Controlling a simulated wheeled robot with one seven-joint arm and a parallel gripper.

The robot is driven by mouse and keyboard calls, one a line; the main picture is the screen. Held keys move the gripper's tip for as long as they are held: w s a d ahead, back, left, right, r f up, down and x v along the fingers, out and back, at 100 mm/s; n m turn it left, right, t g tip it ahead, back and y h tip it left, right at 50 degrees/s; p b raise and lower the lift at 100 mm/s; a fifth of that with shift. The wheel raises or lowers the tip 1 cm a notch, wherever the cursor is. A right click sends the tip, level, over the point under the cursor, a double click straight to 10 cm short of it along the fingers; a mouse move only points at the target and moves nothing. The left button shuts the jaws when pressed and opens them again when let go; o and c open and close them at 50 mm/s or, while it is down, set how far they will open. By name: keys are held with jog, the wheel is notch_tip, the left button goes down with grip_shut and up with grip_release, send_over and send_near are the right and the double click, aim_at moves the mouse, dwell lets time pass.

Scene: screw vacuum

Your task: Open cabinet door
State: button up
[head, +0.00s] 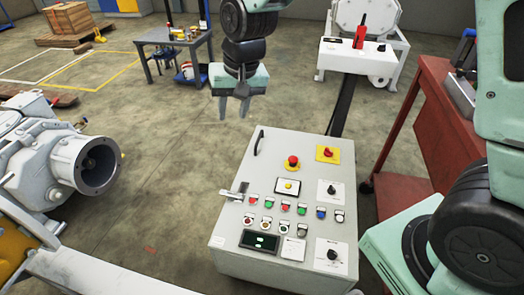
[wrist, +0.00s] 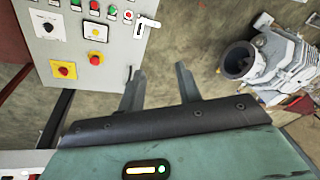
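The cabinet is a light grey control box (head: 283,262) with a panel of buttons, low in the middle of the head view. Its door looks closed. A silver lever handle (head: 233,194) is on its left edge, and a black pull handle (head: 259,143) is near the upper left corner. My gripper (head: 233,107) is open and empty, apart from the box and beyond its far left corner. In the wrist view the gripper's two fingers (wrist: 160,85) stand apart. The panel (wrist: 112,52) shows there at upper left, with the lever handle (wrist: 147,22) at its right edge.
A grey machine with a round flange (head: 98,166) stands to the left of the box; it also shows in the wrist view (wrist: 238,60). A red workbench (head: 436,120) stands to the right. A white machine (head: 363,50) is behind. Open floor lies around my gripper.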

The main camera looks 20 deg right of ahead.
jog(key=w+d+f+m+t+b, duration=0.1)
jog(key=w+d+f+m+b, duration=0.15)
jog(key=w+f, duration=0.25)
jog(key=w+d+f+m+b, duration=0.1)
jog(key=w+d+f+b, duration=0.1)
jog(key=w+d+f, duration=0.3)
jog(key=m+t+h+b, duration=0.2)
jog(key=m+h+b, duration=0.1)
jog(key=m+b, duration=0.15)
send_near(260, 136)
jog(key=shift+n, duration=0.6)
jog(key=b+x, duration=0.4)
jog(key=x, duration=0.3)
jog(key=shift+w+f+b, duration=0.25)
jog(key=shift+f+b, duration=0.1)
jog(key=shift+d, duration=0.1)
grip_shut()
jog(key=shift+r, duration=0.1)
